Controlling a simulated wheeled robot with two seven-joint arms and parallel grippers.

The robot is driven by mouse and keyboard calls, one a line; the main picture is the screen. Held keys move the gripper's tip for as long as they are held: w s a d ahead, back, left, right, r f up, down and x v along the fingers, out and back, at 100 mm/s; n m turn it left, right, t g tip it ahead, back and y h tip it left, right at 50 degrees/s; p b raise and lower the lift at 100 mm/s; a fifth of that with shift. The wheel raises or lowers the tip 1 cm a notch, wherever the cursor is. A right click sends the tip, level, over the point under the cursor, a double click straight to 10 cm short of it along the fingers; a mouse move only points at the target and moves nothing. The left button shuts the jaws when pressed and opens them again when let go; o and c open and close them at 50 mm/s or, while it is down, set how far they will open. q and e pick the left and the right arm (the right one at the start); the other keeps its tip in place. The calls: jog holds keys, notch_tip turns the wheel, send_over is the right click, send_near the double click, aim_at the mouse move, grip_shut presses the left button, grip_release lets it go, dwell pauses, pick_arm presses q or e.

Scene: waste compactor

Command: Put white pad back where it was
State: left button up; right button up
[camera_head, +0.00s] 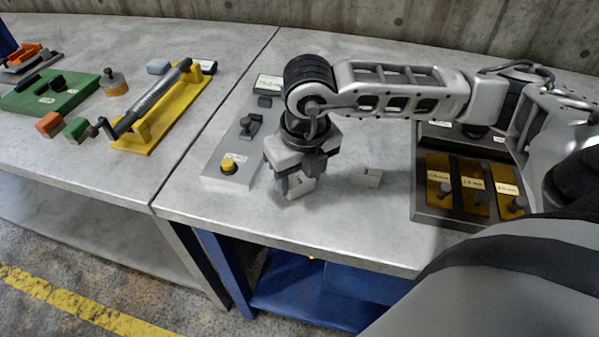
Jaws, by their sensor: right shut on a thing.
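My right gripper (297,188) reaches down over the right-hand grey table, just right of the grey control panel. It is shut on a small white pad (299,184) with a dark mark, partly hidden by the fingers. The pad is at or just above the table top; I cannot tell if it touches. My left gripper is not in view.
The grey panel (228,168) carries a yellow button (228,164), a lever and a small display. A dark tray (432,216) with several labelled brass plates stands at right. A yellow-based tool (156,115) and a green board (48,95) sit on the left table. The front table strip is clear.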

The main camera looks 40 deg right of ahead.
jog(key=shift+f, duration=0.2)
jog(key=o, duration=1)
jog(key=shift+c, duration=0.2)
jog(key=shift+r, duration=0.1)
jog(key=shift+r, duration=0.65)
notch_tip(320, 180, up, 11)
jog(key=s, duration=0.1)
jog(key=shift+s, duration=0.25)
jog(key=shift+a, duration=0.1)
